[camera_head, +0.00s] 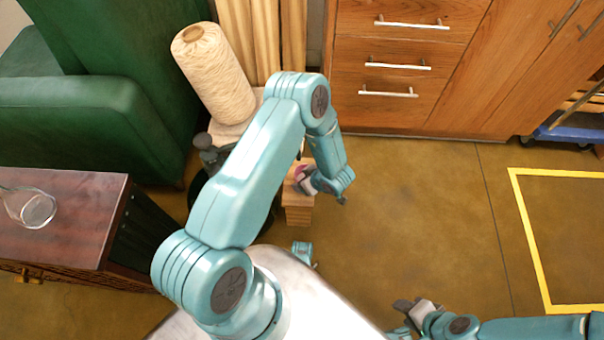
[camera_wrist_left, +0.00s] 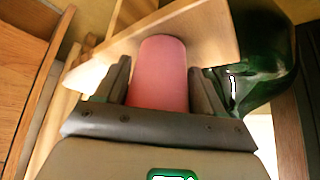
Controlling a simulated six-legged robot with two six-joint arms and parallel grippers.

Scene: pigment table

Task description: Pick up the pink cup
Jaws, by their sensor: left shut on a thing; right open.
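The pink cup (camera_wrist_left: 160,72) stands out between the two dark fingers of my left gripper (camera_wrist_left: 162,88) in the left wrist view. The fingers are shut on its sides. In the head view only a small pink part of the cup (camera_head: 300,173) shows beside my left gripper (camera_head: 308,183); my arm hides much of the area. The cup is over or at a light wooden stand (camera_head: 298,211); I cannot tell whether it touches it. My right gripper (camera_head: 412,308) is low in the head view, open and empty, well away from the cup.
A large cream spool (camera_head: 215,75) stands behind my left arm. A green armchair (camera_head: 85,125) is at the left. A dark wooden table (camera_head: 75,200) holds a glass vessel (camera_head: 35,208). Wooden drawers (camera_head: 395,75) line the back. The floor at the right, with yellow tape (camera_head: 530,235), is clear.

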